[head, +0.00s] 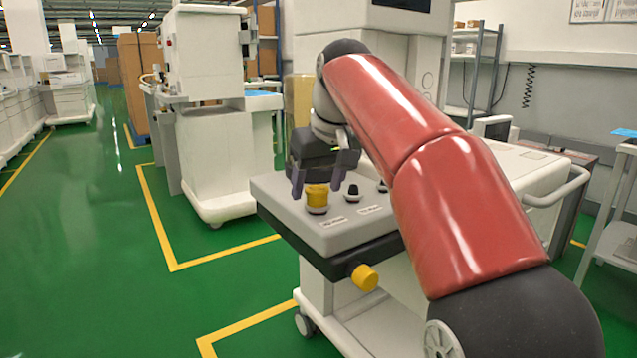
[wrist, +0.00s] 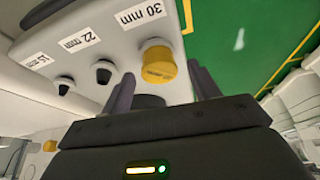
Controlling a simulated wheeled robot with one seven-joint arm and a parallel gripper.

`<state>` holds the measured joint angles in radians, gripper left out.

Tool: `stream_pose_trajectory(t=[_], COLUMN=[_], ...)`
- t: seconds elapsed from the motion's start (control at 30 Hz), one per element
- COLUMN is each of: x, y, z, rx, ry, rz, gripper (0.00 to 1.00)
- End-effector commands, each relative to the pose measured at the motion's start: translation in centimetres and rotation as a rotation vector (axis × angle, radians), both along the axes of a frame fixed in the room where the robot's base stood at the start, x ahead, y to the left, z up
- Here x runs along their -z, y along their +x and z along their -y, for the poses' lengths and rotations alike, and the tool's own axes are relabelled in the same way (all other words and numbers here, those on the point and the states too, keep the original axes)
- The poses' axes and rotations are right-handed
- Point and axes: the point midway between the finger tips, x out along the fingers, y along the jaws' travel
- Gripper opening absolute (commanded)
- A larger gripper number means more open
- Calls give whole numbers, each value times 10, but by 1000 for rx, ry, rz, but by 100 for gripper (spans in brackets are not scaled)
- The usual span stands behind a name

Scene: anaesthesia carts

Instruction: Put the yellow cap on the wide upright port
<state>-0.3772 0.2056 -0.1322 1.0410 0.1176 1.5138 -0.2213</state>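The yellow cap (head: 317,195) sits upright on the wide port at the near left of the grey panel (head: 275,188). In the wrist view the cap (wrist: 158,65) is on the port labelled 30 mm, with a pale port rim (wrist: 153,42) showing at its base. My gripper (head: 316,188) is above the panel with its fingers apart, one on each side of the cap. In the wrist view gaps show between the cap and both fingers (wrist: 161,78). Two narrower black-topped ports (head: 352,191) stand in a row beside it, labelled 22 mm and 15 mm.
A yellow knob (head: 365,278) sticks out from the panel's dark front edge. My red arm hides the cart's right part. Another white cart (head: 215,140) stands behind to the left. Green floor (head: 100,240) is clear at the left.

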Motion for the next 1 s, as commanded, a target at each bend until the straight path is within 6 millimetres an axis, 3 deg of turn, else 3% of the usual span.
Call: stream_pose_trajectory(t=[0.27, 0.37, 0.7, 1.0], x=[-5, -16, -83, -111], y=[-1, -5, -28, -40], z=[1, 3, 16, 22], rx=[0, 1, 1, 1], ry=[0, 0, 0, 0], rz=[0, 2, 2, 0], gripper=[61, 61, 61, 61])
